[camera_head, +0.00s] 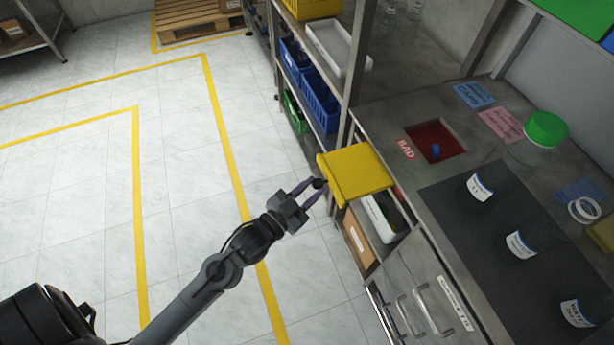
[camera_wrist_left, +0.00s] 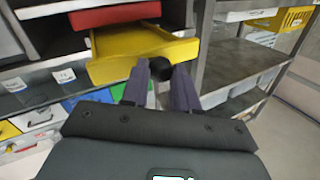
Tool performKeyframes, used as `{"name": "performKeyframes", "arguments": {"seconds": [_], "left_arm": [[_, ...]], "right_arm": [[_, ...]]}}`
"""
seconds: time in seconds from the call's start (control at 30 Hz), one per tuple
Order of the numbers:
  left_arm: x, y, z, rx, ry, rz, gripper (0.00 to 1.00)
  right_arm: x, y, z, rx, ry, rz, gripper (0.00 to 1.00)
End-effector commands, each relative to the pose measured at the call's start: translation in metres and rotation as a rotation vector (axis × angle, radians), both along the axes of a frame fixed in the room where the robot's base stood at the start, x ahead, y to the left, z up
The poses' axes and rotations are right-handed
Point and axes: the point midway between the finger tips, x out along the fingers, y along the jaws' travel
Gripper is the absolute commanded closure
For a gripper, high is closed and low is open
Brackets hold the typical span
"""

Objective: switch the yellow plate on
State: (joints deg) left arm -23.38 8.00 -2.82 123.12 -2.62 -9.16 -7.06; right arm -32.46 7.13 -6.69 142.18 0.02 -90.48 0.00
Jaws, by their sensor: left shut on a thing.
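The yellow plate (camera_head: 357,172) stands out from the front of the workbench at its left end, above a shelf space. A small black knob (camera_head: 319,183) is at its near-left edge. My left gripper (camera_head: 313,189) reaches it from the lower left and is shut on the black knob. In the left wrist view the fingers (camera_wrist_left: 161,80) are on either side of the round knob (camera_wrist_left: 160,68), with the yellow plate (camera_wrist_left: 135,52) just behind. The fingertips partly hide the plate's front edge. My right gripper is in neither view.
The workbench holds a red recess marked BAD (camera_head: 437,140), a green-lidded jar (camera_head: 546,129) and several dark jars on a black mat (camera_head: 455,200). Below the plate are a cardboard box (camera_head: 359,241) and drawer handles (camera_head: 412,312). The floor at left is free.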

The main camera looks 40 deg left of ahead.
Motion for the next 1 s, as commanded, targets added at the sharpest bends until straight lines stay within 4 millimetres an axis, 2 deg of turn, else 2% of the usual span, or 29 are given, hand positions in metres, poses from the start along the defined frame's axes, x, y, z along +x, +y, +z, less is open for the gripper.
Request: {"name": "performKeyframes", "arguments": {"seconds": [0.23,0.27,0.4,0.77,1.0], "left_arm": [[0.0,0.001,0.001,-0.001,-0.006,0.002,1.0],[0.0,0.001,0.002,-0.001,-0.006,0.003,0.68],[0.0,0.001,0.001,-0.001,-0.006,0.002,0.47],[-0.002,0.001,0.001,0.0,-0.003,0.0,0.45],[-0.025,0.004,0.001,0.001,0.0,0.001,0.45]], "right_arm": [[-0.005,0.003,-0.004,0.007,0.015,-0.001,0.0],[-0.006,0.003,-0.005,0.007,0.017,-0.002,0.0],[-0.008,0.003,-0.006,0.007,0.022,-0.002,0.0],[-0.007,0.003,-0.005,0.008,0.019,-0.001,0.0],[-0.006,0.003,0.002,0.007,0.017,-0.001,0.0]]}}
